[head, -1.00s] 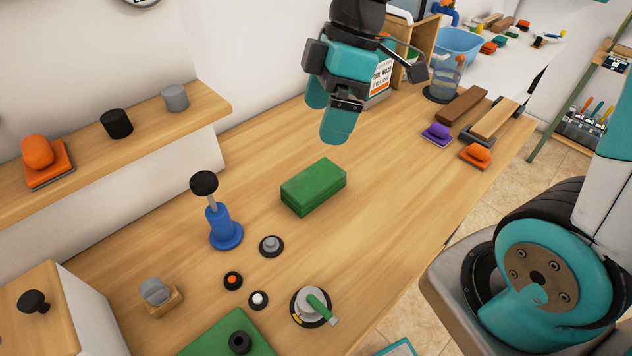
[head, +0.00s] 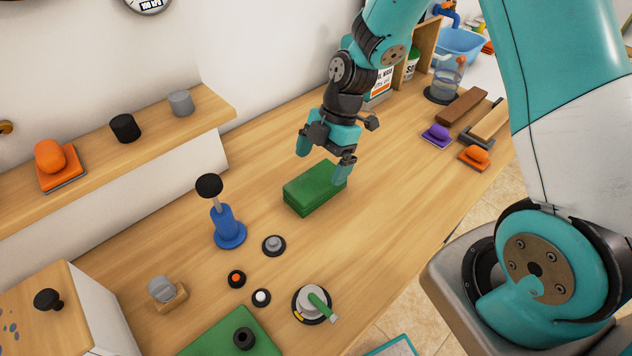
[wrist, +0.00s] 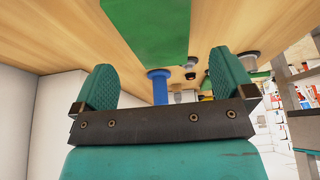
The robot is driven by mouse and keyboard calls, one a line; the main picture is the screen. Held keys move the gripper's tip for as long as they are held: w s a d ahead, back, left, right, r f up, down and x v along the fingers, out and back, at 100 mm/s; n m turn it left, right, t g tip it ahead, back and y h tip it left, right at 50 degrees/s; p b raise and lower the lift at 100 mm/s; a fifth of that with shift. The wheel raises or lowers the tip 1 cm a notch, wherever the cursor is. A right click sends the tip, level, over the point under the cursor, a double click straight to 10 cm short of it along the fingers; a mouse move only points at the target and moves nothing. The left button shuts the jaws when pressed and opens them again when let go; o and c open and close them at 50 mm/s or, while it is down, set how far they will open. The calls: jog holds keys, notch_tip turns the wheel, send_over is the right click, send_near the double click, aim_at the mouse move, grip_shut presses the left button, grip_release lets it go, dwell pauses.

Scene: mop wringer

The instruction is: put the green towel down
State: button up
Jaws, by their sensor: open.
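The green towel (head: 310,190) is a folded block lying flat on the wooden workbench, near the middle of the head view. It also shows at the top of the wrist view (wrist: 150,28), partly cut off by the frame edge. My gripper (head: 322,165) is just above the towel, with its two teal fingers spread wide. In the wrist view the fingers (wrist: 165,85) stand apart with nothing between them. I cannot tell whether a finger touches the towel.
A blue plunger-like stand (head: 226,228) with a black knob is left of the towel. Several buttons and a green-handled dial (head: 313,303) are in front. Purple (head: 436,135) and orange (head: 474,157) blocks lie to the right.

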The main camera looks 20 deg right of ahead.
aim_at(317, 178)
jog(key=shift+d+p+x, duration=0.15)
jog(key=shift+p+x, duration=0.3)
jog(key=shift+x, duration=1.05)
jog(key=shift+d+p+x, duration=0.15)
jog(key=shift+p+x, duration=0.3)
jog(key=shift+x, duration=1.05)
jog(key=shift+w+f, duration=0.15)
jog(key=shift+c, duration=0.5)
jog(key=c, duration=1)
